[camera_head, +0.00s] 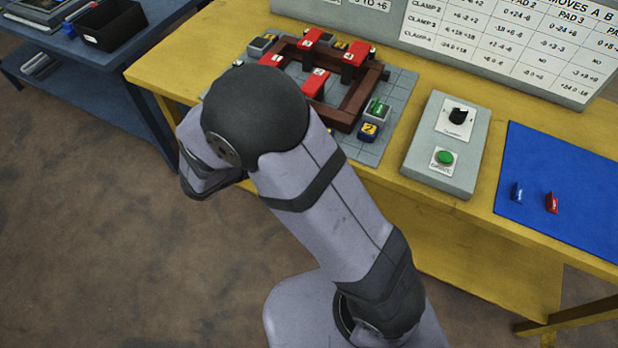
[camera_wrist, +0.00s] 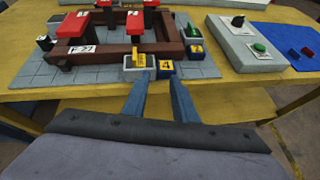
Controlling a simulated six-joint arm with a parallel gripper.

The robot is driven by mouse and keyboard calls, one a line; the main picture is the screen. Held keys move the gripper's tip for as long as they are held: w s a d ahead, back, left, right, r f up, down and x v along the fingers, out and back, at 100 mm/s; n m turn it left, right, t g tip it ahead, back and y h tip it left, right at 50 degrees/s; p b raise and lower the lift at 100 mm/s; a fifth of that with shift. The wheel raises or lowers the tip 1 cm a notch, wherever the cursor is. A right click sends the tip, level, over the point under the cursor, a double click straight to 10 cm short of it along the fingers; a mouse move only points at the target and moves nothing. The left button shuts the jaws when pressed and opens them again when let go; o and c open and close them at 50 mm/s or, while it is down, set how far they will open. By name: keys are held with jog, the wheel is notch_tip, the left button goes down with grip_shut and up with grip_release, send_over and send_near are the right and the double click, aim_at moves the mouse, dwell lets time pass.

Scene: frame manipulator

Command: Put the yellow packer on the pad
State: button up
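The yellow packer (camera_wrist: 140,61) appears as a small yellow piece at a grey pad block (camera_wrist: 129,73) on the near side of the brown frame in the wrist view. I cannot tell exactly how it rests there. Nothing shows between the fingers. In the head view my arm hides the gripper and this corner of the fixture.
The brown frame (camera_head: 345,118) carries red clamps (camera_head: 355,54). A control box (camera_head: 428,175) stands right. A blue mat (camera_head: 570,180) holds a blue packer (camera_head: 517,192) and a red packer (camera_head: 552,203).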

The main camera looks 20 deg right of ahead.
jog(key=s+d+f+m+g, duration=0.1)
jog(key=s+d+m+g, duration=0.3)
jog(key=s+d+m, duration=0.2)
jog(key=s+a+f+m+g+y, duration=0.1)
jog(key=s+a+m+g+y, duration=0.1)
jog(key=s+m+y, duration=0.8)
jog(key=s+m+g, duration=0.1)
jog(key=s+m, duration=0.1)
jog(key=m, duration=0.6)
jog(key=shift+s+f, duration=0.15)
jog(key=shift+s, duration=0.2)
